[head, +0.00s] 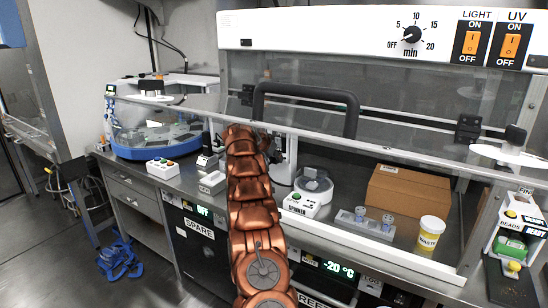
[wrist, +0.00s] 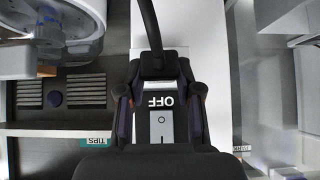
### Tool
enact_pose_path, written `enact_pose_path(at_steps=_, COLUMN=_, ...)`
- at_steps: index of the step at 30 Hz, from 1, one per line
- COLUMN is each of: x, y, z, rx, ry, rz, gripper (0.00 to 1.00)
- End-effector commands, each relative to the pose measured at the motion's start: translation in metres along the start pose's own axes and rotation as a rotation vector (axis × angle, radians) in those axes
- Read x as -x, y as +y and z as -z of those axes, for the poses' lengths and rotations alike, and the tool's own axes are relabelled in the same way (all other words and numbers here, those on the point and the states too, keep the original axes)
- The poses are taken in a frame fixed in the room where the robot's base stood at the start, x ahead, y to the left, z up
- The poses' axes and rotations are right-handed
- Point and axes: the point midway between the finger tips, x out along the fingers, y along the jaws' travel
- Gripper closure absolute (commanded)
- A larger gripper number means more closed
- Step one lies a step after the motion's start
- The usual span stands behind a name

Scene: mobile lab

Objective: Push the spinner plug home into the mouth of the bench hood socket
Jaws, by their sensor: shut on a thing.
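In the wrist view my gripper (wrist: 160,92) is shut on a dark plug (wrist: 155,72), with a black cable running from it toward the top of the picture. Between and below the fingers is a socket box (wrist: 162,125) with an OFF display and a grey rocker switch. I take it as the bench hood socket, though its name is not readable. The plug's front end and the socket mouth are hidden, so I cannot tell how far the plug is in. In the head view my copper arm hides the gripper and plug. The spinner (head: 313,182) stands inside the hood.
Small grey boxes (head: 212,183) are left of my arm. A blue round machine (head: 155,140) stands farther left.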

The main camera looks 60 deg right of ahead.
Motion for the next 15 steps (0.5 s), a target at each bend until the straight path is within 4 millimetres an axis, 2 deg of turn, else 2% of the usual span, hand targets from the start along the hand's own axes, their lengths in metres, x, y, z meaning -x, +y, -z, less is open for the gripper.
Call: enact_pose_path(at_steps=15, x=-0.0042, y=0.0002, z=0.0054, rx=0.002, ry=0.001, rz=0.000, gripper=1.00)
